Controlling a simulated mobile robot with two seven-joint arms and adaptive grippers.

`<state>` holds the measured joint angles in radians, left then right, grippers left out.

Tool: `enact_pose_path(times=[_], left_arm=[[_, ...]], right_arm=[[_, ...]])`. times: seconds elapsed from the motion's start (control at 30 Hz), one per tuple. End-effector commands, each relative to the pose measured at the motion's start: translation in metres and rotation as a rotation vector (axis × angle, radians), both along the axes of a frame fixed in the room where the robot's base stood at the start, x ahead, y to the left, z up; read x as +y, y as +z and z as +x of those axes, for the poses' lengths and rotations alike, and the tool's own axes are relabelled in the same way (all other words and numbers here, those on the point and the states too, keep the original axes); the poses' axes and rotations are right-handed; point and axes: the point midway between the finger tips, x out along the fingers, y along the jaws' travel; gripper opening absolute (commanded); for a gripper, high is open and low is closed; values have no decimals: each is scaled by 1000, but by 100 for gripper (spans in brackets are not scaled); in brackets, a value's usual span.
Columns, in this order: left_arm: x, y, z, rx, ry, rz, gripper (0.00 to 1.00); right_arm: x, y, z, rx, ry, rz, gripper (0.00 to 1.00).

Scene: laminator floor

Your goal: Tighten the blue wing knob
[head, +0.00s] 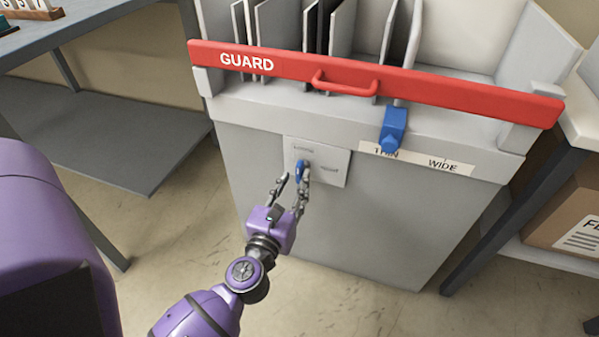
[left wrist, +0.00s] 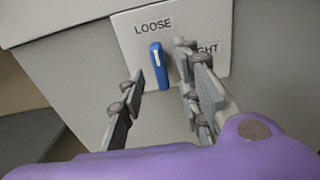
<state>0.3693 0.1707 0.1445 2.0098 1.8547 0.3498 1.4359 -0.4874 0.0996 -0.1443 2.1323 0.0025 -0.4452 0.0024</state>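The blue wing knob (head: 300,171) is on a pale plate (head: 334,168) on the front of the grey machine. In the left wrist view the knob (left wrist: 159,66) stands nearly upright, its top just below the word LOOSE. A second label to its right is partly hidden by a finger; "GHT" shows. My left gripper (head: 294,175) is open at the plate. In the left wrist view its fingers (left wrist: 158,68) lie on either side of the knob, with gaps showing; I cannot tell how deep they reach. My right gripper is not in view.
A red GUARD bar (head: 450,97) with a handle spans the machine above the plate. Benches stand left and right; a cardboard box (head: 565,215) is at right. The floor in front is clear.

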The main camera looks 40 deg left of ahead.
Motion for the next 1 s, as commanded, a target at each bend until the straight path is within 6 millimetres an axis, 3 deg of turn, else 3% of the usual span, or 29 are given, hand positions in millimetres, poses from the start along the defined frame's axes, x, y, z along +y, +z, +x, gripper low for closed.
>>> enact_pose_path(times=[0.1,0.3,0.63,0.87,1.0], left_arm=[[6,1,20,-1,-1,3,31],[13,0,39,0,-1,3,31],[14,-1,43,2,0,3,31],[13,-1,43,1,-2,3,1],[12,-1,43,1,-4,3,0]], right_arm=[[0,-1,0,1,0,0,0],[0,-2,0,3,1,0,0],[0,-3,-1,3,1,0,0],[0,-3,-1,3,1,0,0],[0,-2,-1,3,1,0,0]])
